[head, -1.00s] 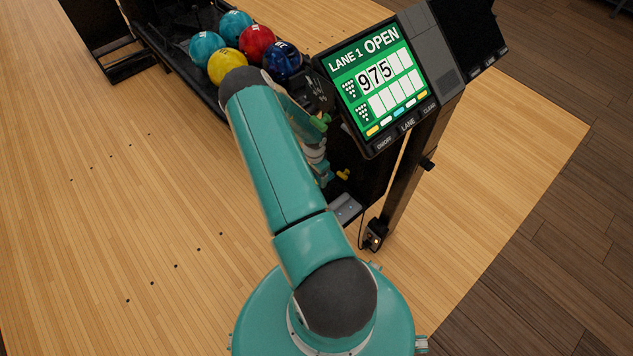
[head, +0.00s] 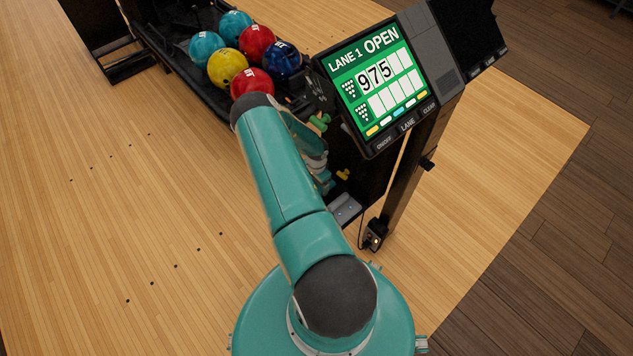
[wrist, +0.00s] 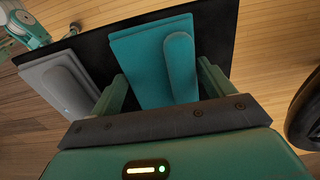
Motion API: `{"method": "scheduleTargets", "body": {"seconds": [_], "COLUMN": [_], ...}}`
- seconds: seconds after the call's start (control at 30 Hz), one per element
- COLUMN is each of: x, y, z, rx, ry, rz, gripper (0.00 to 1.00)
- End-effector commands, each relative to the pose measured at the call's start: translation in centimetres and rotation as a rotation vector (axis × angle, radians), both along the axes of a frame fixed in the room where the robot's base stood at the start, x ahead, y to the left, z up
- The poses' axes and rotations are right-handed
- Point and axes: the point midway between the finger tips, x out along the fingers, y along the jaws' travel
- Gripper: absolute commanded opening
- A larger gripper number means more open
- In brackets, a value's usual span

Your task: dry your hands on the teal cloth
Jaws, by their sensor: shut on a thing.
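The teal cloth (wrist: 150,60) shows in the wrist view as a flat pad with a raised rounded roll along its right side, against a black panel (wrist: 215,35). My gripper (wrist: 163,85) has its two green fingers on either side of the cloth's near end and is shut on it. A similar grey cloth (wrist: 60,88) is to the left, outside the fingers. In the head view my arm hides the teal cloth and the fingertips; a grey piece (head: 345,208) shows low on the ball return's near side.
Several bowling balls, including a red one (head: 252,82) and a yellow one (head: 227,69), sit in the black ball return. The score screen (head: 375,85) stands on a dark post (head: 405,190) right of my arm. A dark rounded thing (wrist: 305,115) is at the wrist view's right edge. Wooden floor left is clear.

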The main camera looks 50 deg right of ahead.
Motion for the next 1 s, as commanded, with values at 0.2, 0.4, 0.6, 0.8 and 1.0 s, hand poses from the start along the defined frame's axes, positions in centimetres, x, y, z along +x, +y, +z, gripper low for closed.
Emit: {"method": "scheduleTargets", "body": {"seconds": [0.2,0.4,0.6,0.8,1.0], "x": [0.0,0.0,0.1,0.1,0.1], "y": [0.0,0.0,-0.1,0.0,-0.1], "z": [0.0,0.0,1.9,6.0,10.3], "rx": [0.000,-0.001,-0.003,-0.002,-0.003], "ry": [0.000,0.001,-0.002,-0.003,-0.002], "rz": [0.000,0.000,-0.002,-0.002,-0.001], "gripper": [1.00,1.00,1.00,1.00,1.00]}}
